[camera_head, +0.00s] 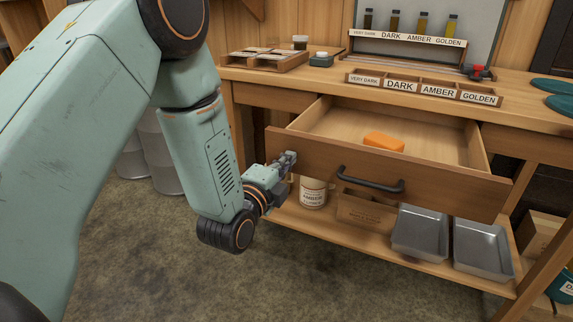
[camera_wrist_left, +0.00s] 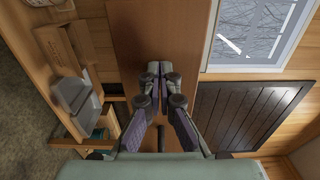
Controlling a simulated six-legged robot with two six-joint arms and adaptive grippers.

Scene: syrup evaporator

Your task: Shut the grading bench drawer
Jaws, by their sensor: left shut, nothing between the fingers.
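The grading bench drawer (camera_head: 340,165) stands pulled open under the bench top. Its dark bar handle (camera_head: 371,180) is on the middle of the front. An orange block (camera_head: 384,142) lies inside the drawer. My left gripper (camera_head: 289,158) is shut and empty at the left part of the drawer front, left of the handle. I cannot tell whether the fingertips touch the wood. In the left wrist view the closed fingers (camera_wrist_left: 160,72) point at a brown wooden panel, the drawer front (camera_wrist_left: 138,35). My right gripper is not in view.
The bench top (camera_head: 330,72) holds a labelled grade rack (camera_head: 424,89) and a wooden tray (camera_head: 264,60). The lower shelf (camera_head: 370,238) holds a jar (camera_head: 313,192), a box (camera_head: 364,211) and metal pans (camera_head: 420,232). Grey drums (camera_head: 165,150) stand at the left. The floor in front is clear.

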